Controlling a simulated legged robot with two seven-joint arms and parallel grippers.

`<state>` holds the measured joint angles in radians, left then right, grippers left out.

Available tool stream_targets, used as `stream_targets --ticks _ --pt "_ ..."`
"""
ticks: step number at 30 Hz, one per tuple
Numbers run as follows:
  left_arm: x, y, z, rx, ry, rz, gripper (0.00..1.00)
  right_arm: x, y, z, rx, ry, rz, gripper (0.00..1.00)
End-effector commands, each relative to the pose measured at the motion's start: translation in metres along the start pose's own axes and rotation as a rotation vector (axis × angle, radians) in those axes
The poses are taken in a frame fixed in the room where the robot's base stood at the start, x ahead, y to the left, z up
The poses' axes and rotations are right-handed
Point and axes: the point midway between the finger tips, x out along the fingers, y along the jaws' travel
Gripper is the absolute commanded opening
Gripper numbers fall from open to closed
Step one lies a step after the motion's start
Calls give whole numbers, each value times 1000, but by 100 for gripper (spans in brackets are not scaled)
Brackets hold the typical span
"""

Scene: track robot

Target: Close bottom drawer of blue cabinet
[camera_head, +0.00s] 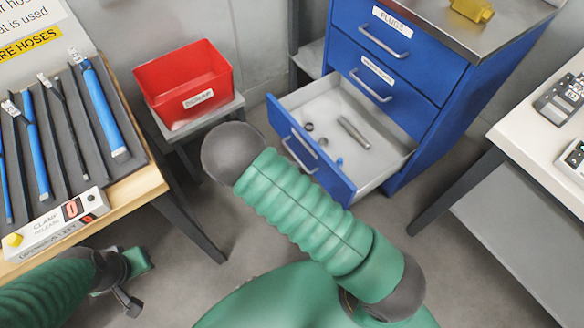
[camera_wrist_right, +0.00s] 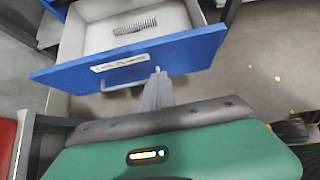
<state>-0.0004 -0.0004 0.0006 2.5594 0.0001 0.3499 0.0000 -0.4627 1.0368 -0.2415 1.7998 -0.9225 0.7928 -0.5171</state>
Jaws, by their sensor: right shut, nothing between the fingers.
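The blue cabinet (camera_head: 432,62) stands at the upper right of the head view. Its bottom drawer (camera_head: 283,124) is pulled out, with a white interior holding a metal spring (camera_head: 353,132) and small rings. The drawer front (camera_wrist_right: 190,53), with its label and handle (camera_wrist_right: 122,88), also shows in the wrist view. In the head view my right arm hides that gripper. My left arm is at the lower left; its finger state is unclear.
A red bin (camera_head: 187,82) sits on a small grey stand left of the drawer. A wooden table (camera_head: 140,183) with hoses is at the left. A white table (camera_head: 540,135) with devices is at the right. The two upper drawers (camera_head: 385,80) are closed.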

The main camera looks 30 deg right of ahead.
Motion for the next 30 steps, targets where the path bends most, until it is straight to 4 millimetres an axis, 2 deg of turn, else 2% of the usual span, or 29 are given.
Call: stream_targets --ticks 12,19,30 --pt "36 0 9 -1 -1 0 0 90 -1 -2 3 0 -4 0" --pt "43 0 11 -1 -1 0 0 110 -1 21 4 2 -2 0" --pt "43 0 11 -1 -1 0 0 112 0 25 2 2 -1 0"
